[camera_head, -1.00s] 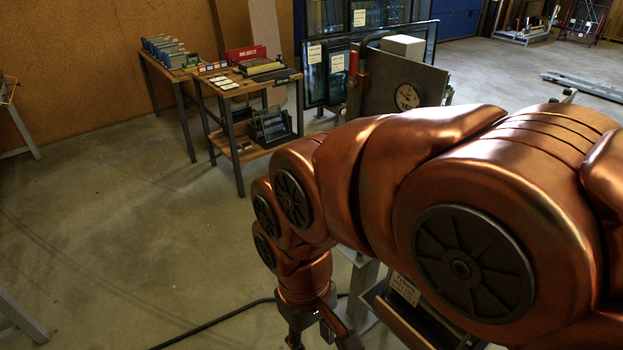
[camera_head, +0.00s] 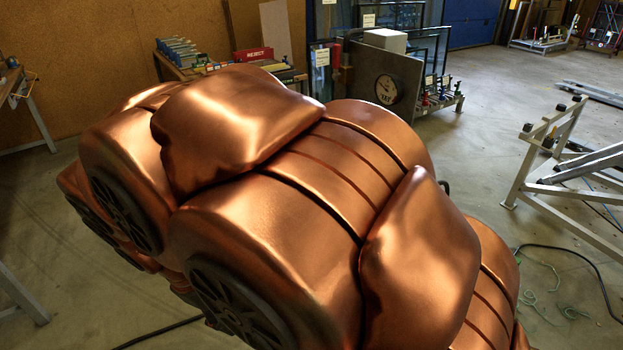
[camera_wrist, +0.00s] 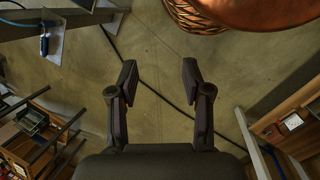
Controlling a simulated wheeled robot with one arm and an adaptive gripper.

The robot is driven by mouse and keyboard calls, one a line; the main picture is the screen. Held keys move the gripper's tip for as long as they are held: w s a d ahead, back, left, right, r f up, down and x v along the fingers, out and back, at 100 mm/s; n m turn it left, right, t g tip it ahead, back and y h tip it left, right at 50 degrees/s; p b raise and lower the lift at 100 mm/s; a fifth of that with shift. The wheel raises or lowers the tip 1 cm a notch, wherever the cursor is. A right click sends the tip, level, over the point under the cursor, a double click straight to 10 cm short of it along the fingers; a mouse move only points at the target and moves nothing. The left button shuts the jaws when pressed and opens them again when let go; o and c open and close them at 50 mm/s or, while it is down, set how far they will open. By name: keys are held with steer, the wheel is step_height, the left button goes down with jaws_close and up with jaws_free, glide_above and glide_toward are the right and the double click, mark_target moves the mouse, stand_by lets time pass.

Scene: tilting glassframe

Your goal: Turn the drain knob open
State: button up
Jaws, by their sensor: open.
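My gripper (camera_wrist: 158,82) is open and empty in the wrist view, its two dark fingers spread apart over bare concrete floor. A dark cable lies on the floor beneath the fingers. I cannot make out a drain knob in either current view. In the head view my copper-coloured arm fills the middle and hides the gripper. A grey upright panel with a round dial (camera_head: 387,89) stands behind the arm; whether it belongs to the drain is not clear.
A bench with a red REJECT box (camera_head: 254,55) stands behind my arm. A metal frame stand (camera_head: 575,165) is at the right. Wooden shelving (camera_wrist: 290,125) flanks the gripper in the wrist view. Open floor (camera_head: 480,130) lies between the panel and the stand.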

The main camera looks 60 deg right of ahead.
steer(key=w+d+f+n+g+h+b, duration=0.2)
steer(key=w+d+f+n+h+b, duration=0.25)
steer(key=d, duration=1.25)
steer(key=w+d+f+n+g+h+b, duration=0.25)
steer(key=d+h+b, duration=0.35)
steer(key=d, duration=1)
steer(key=w+d+f+n+g+h+b, duration=0.1)
steer(key=w+d+f+n+h+b, duration=0.45)
steer(key=d, duration=1.15)
steer(key=s+d+r+m+y+b, duration=0.1)
steer(key=s+d+r+m+y, duration=0.1)
steer(key=s+d, duration=0.3)
steer(key=shift+d+m+b, duration=0.4)
steer(key=shift+d+m, duration=0.05)
steer(key=shift+d, duration=0.3)
steer(key=shift+c, duration=0.3)
jaws_close()
